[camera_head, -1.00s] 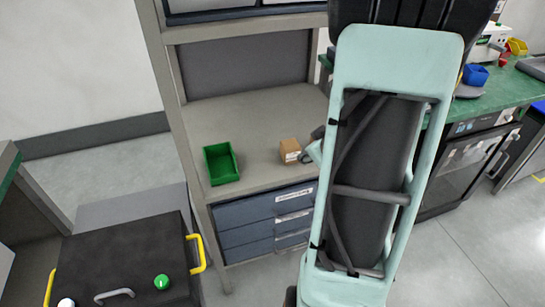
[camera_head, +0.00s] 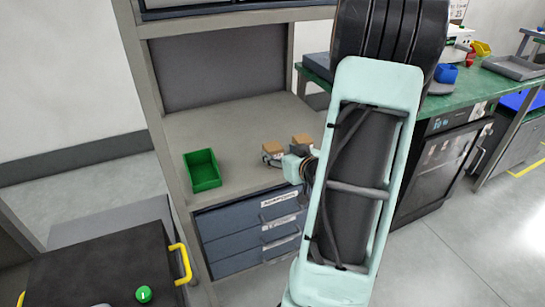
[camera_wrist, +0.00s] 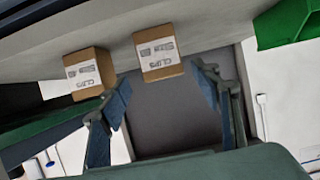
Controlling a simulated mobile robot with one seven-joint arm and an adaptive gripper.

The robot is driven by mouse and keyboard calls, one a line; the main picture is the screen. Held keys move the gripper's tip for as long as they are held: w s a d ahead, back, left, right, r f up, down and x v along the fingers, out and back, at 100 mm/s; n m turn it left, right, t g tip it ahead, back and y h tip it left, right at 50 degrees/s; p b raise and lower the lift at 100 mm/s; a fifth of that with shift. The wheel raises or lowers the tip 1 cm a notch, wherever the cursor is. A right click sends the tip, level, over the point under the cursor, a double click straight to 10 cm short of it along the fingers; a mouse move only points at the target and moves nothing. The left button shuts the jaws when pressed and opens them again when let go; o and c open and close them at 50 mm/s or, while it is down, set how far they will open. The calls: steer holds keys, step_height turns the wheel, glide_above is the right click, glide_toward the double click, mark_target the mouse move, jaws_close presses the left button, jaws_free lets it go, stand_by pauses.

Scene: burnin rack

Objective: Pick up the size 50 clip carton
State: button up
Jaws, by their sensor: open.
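Two small brown cartons stand on the rack shelf. In the head view one carton (camera_head: 272,147) is at the left, the other (camera_head: 302,139) just right of it. In the wrist view, which is turned over, the left one shows near the middle (camera_wrist: 158,54) and the other at the left (camera_wrist: 88,73). Both bear white "CLIPS" labels; I cannot surely read their sizes. My gripper (camera_wrist: 164,88) is open and empty, its fingers either side of the middle carton in the picture; I cannot tell the remaining gap. In the head view my gripper (camera_head: 272,160) is partly hidden by my wrist.
A green open bin (camera_head: 203,170) sits on the shelf (camera_head: 225,125) left of the cartons, and shows at the right of the wrist view (camera_wrist: 290,22). Blue-grey drawers (camera_head: 250,235) are below. A rack post (camera_head: 155,110) stands at the left. A green bench (camera_head: 500,88) is at the right.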

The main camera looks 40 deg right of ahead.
mark_target(276, 152)
steer(key=x, duration=0.2)
steer(key=b+x, duration=0.1)
steer(key=x, duration=0.2)
steer(key=shift+w+a+f, duration=0.2)
steer(key=c, duration=1.3)
steer(key=shift+r, duration=0.2)
